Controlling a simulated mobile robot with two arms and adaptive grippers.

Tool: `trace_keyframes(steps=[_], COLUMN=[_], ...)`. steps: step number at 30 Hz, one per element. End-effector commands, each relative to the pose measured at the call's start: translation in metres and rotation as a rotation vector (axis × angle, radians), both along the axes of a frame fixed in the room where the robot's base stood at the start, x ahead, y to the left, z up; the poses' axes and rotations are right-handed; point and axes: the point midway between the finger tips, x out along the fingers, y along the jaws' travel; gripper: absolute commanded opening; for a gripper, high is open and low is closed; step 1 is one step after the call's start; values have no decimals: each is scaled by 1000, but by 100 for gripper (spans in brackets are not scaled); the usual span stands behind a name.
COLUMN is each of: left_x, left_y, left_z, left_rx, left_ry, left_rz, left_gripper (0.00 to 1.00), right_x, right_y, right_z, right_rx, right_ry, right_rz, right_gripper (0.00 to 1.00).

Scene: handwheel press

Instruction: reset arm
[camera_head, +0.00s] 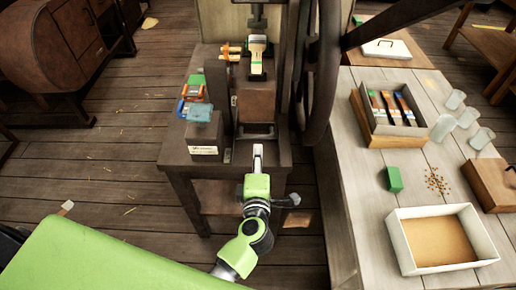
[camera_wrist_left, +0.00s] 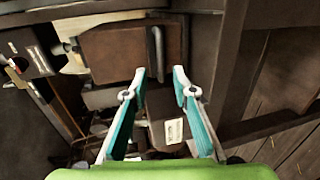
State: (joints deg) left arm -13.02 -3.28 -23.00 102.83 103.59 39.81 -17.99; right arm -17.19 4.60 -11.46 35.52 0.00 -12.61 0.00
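My left gripper (camera_head: 257,150) reaches in from the bottom of the head view, just in front of the dark handwheel press (camera_head: 257,100). In the left wrist view its two teal-lined fingers (camera_wrist_left: 160,75) are apart, with nothing held between them. A black bar handle (camera_head: 257,131) on the press's brown block lies just beyond the fingertips. The handle also shows in the left wrist view (camera_wrist_left: 155,52), close to the tips; I cannot tell whether they touch. My right gripper is in neither view.
The large handwheel (camera_head: 322,70) stands right of the gripper. A small dark box (camera_head: 204,139) sits on the press table to the left. The right table holds a wooden box of brushes (camera_head: 378,128), several clear cups (camera_head: 443,127), a green block (camera_head: 394,179) and a white-walled tray (camera_head: 408,250).

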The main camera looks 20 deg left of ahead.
Motion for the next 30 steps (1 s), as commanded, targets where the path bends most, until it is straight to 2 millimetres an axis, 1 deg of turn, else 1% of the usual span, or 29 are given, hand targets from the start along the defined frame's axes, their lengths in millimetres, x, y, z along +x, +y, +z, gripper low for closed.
trace_keyframes(steps=[4,18,20,22,23,26,29,30], left_x=[-6,-6,-6,-6,-6,-8,-17,-24], left_y=[-1,-2,-2,-2,-3,-7,-16,-21], left_z=[2,1,0,-8,-13,-41,-89,-111], left_rx=[0,0,9,45,72,211,397,469], left_ry=[-1,0,2,6,9,32,81,109], left_rz=[1,1,-3,-18,-29,-99,-225,-286], left_gripper=[25,25,25,25,25,25,25,25], right_x=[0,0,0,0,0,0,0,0], right_y=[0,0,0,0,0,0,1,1], right_z=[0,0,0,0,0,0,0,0], right_rx=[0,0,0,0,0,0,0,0], right_ry=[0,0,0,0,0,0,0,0], right_rz=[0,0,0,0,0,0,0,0], right_gripper=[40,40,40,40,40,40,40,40])
